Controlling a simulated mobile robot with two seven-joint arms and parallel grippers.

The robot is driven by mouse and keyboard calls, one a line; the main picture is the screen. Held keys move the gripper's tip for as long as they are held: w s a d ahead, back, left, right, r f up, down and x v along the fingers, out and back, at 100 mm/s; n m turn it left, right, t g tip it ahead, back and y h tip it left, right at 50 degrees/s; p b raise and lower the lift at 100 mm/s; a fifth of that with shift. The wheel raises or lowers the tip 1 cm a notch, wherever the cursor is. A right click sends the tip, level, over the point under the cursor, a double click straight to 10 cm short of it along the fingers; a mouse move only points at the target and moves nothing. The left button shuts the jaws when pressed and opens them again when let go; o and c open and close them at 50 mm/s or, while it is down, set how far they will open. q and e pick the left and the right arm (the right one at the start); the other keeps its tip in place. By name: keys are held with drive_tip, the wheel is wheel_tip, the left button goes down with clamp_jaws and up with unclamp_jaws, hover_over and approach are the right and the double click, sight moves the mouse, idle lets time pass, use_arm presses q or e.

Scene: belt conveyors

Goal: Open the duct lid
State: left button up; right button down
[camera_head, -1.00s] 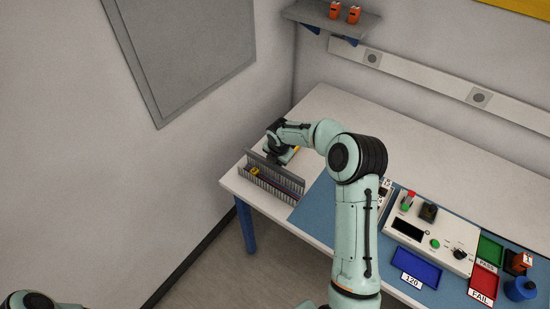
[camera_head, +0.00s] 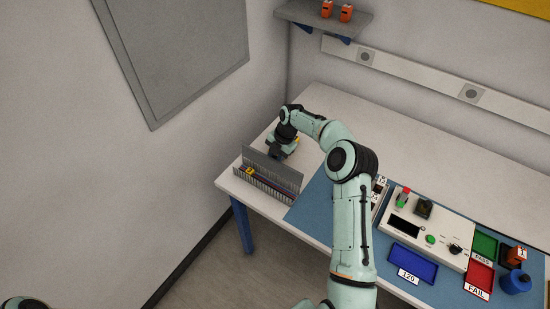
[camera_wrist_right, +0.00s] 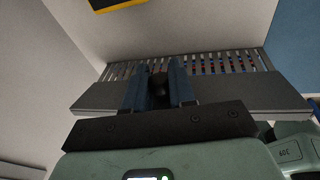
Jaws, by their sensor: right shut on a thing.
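The grey slotted wiring duct (camera_head: 262,187) lies along the left end of the white table. Its grey lid (camera_head: 283,173) stands raised along the duct's far side, and coloured wires show inside the slots. In the right wrist view the lid (camera_wrist_right: 232,91) spans the picture, with the duct slots (camera_wrist_right: 215,65) beyond it. My right gripper (camera_head: 277,155) is behind the lid. Its blue fingers (camera_wrist_right: 160,85) are shut around a dark knob (camera_wrist_right: 158,80) on the lid. My left gripper is out of view.
A yellow piece (camera_head: 250,171) sits at the duct. A blue mat (camera_head: 312,212) with a test panel (camera_head: 425,228), a blue tray (camera_head: 413,264) and green and red trays lies to the right. The table behind the arm is clear.

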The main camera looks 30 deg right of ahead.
drive_tip(key=shift+w+r, duration=0.1)
drive_tip(key=shift+r, duration=0.05)
drive_tip(key=c, duration=1)
unclamp_jaws()
drive_tip(key=v, duration=1.3)
